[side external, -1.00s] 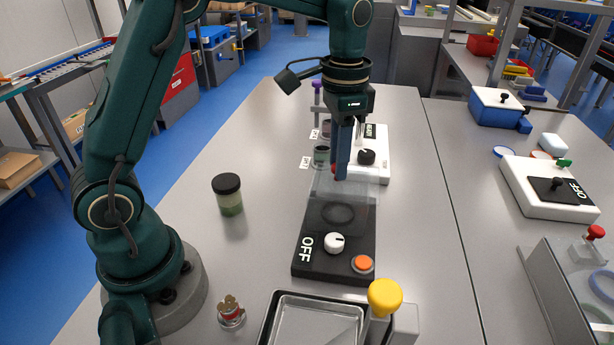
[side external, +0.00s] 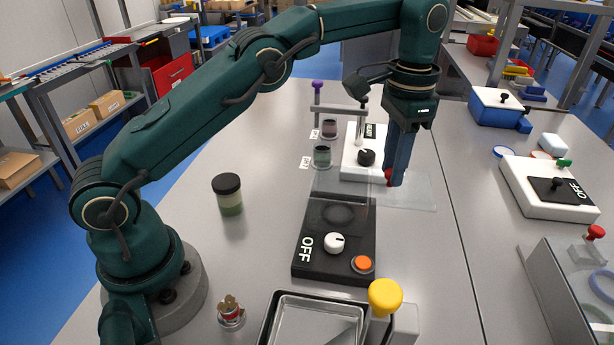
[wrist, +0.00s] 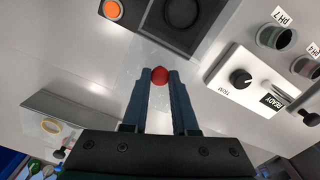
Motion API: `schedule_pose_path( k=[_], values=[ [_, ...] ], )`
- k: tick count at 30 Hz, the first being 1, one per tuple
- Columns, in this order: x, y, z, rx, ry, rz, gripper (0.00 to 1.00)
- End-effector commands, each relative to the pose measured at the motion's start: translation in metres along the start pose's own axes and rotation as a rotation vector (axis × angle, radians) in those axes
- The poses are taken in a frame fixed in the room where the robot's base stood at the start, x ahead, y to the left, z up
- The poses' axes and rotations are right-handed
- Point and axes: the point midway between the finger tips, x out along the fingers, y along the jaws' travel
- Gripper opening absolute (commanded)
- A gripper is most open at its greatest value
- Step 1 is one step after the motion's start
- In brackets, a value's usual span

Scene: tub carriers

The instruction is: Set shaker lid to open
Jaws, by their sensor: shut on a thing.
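The shaker (side external: 310,262) is a black base with a round dark plate (side external: 340,214), a white dial, an orange button and the word OFF. Its clear lid (side external: 416,194) is a flat see-through panel that sticks out to the right of the base, above the table. A red knob (side external: 388,178) sits on the lid. My gripper (side external: 394,183) is shut on this knob. In the wrist view, the red knob (wrist: 160,75) shows between my fingertips (wrist: 160,80), with the dark plate (wrist: 182,10) beyond it. The lid's edges are faint.
A white device (side external: 352,167) with a black dial marked READY stands behind the shaker. A black-lidded jar (side external: 229,196) is to the left. A metal tray (side external: 310,322) and a yellow knob (side external: 385,296) are in front. Another white device marked OFF (side external: 545,204) is at the right.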

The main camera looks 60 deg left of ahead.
Motion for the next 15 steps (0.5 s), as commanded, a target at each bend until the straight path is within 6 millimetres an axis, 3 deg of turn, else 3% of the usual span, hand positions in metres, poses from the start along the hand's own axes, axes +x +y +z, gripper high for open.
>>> schedule_pose_path(
  k=[13,14,15],
  values=[
    [-0.0015,0.0009,-0.0054,-0.001,0.019,-0.003,0.00],
    [-0.0016,0.0011,-0.0053,0.000,0.018,-0.003,0.38],
    [-0.0015,0.0012,-0.0051,0.000,0.017,-0.002,0.53]
  ],
)
